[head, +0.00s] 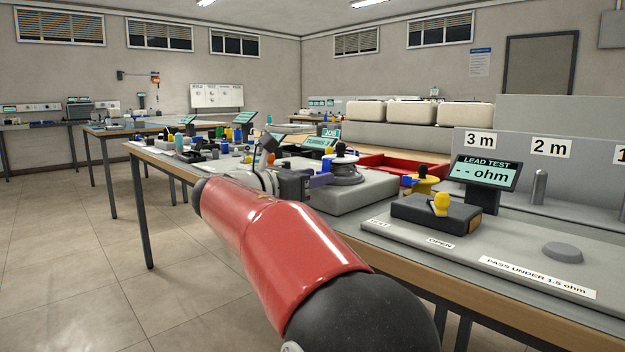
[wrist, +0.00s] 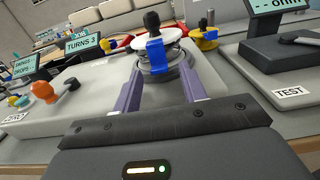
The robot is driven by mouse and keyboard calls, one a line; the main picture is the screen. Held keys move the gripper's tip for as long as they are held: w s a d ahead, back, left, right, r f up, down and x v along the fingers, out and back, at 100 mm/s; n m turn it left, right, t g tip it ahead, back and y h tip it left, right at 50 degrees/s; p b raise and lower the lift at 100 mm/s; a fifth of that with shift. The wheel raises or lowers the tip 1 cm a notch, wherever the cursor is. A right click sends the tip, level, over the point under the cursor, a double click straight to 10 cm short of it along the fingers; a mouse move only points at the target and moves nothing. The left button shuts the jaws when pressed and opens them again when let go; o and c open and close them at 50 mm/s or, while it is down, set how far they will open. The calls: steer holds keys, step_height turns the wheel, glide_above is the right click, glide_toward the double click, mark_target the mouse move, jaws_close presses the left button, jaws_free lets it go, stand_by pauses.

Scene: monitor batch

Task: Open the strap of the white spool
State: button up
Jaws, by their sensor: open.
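The white spool (wrist: 172,34) sits on a round grey stand (wrist: 164,70), with a black knob (wrist: 152,20) on top. Its blue strap (wrist: 156,54) hangs over the near side of the rim. In the head view the spool (head: 347,160) and the strap (head: 327,161) show just past my gripper. My gripper (wrist: 162,76) is open, its two purple fingers pointing at the stand. The strap lies ahead, between the lines of the fingers, and nothing is seen gripped. In the head view my gripper (head: 314,184) is partly hidden by my red arm.
The stand is on a light grey block (head: 360,192). A yellow spool (head: 424,184) and a red tray (head: 392,163) are behind. A dark box with a yellow lever (head: 441,204) and a LEAD TEST display (head: 485,173) stand right. An orange-knobbed crank (wrist: 45,92) is left in the wrist view.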

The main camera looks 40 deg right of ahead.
steer(key=shift+d, duration=0.2)
steer(key=shift+c, duration=0.3)
jaws_close()
steer(key=r+y+p, duration=0.1)
steer(key=p, duration=0.2)
steer(key=shift+a+r+p, duration=0.1)
steer(key=shift+a+p, duration=0.1)
steer(key=shift+p, duration=0.1)
steer(key=y+p, duration=0.1)
steer(key=p, duration=0.3)
steer(key=shift+a+r, duration=0.1)
steer(key=shift+r, duration=0.3)
steer(key=y+p, duration=0.1)
steer(key=p, duration=0.2)
steer(key=r+y+p, duration=0.1)
steer(key=y+p, duration=0.1)
steer(key=p, duration=0.1)
steer(key=shift+a+p, duration=0.2)
steer(key=shift+p, duration=0.1)
steer(key=y, duration=0.2)
steer(key=y+p, duration=0.1)
steer(key=shift+r+y, duration=0.25)
steer(key=shift+y, duration=0.15)
steer(key=shift+d+r+g+y, duration=0.2)
steer(key=shift+r+y, duration=0.2)
steer(key=shift+y, duration=0.7)
steer(key=shift+d+r+g+y, duration=0.1)
steer(key=shift+r+g+y, duration=0.2)
steer(key=shift+y, duration=0.8)
steer(key=shift+r, duration=0.1)
